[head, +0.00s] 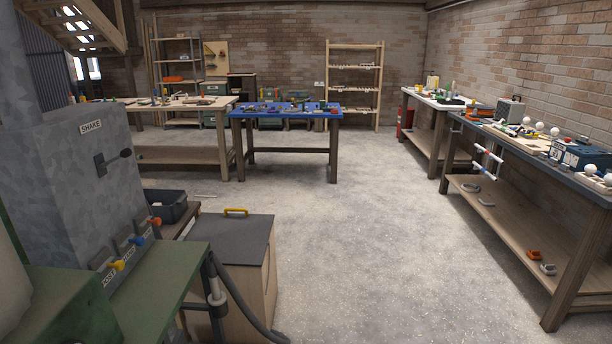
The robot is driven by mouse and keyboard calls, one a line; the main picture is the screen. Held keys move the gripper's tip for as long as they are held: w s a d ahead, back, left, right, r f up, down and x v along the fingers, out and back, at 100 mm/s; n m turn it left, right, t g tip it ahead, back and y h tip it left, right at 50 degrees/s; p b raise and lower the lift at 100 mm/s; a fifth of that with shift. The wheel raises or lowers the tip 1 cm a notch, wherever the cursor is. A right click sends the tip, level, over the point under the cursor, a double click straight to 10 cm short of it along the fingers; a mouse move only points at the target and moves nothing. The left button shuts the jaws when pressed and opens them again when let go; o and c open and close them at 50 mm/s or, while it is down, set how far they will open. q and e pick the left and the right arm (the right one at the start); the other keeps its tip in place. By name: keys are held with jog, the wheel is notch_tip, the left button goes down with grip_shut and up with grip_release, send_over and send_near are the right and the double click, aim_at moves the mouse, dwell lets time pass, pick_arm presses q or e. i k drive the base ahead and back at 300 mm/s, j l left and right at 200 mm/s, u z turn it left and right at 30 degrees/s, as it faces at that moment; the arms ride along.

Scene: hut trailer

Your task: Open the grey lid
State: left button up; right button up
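A dark grey lid (228,238) with a yellow handle (236,212) lies flat on top of a light wooden box (262,284) at the lower left of the head view. The lid looks closed on the box. The box stands on the floor just beyond the green bench. Neither of my grippers shows in this view.
A grey metal machine (95,165) with a crank and coloured levers fills the left. A green bench (165,280) and a dark hose (240,305) stand before the box. A blue-topped table (262,114) is ahead; a long workbench (580,240) lines the right. The middle floor is clear.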

aim_at(239, 240)
jog(key=i+u, duration=0.1)
jog(key=i, duration=0.6)
jog(key=i+l+u, duration=0.1)
jog(key=i, duration=0.55)
jog(key=i+l+u, duration=0.15)
jog(key=i+u, duration=0.3)
jog(key=i+l+u, duration=0.25)
jog(key=u, duration=0.15)
jog(key=i+l+u, duration=0.65)
jog(key=l+u, duration=0.2)
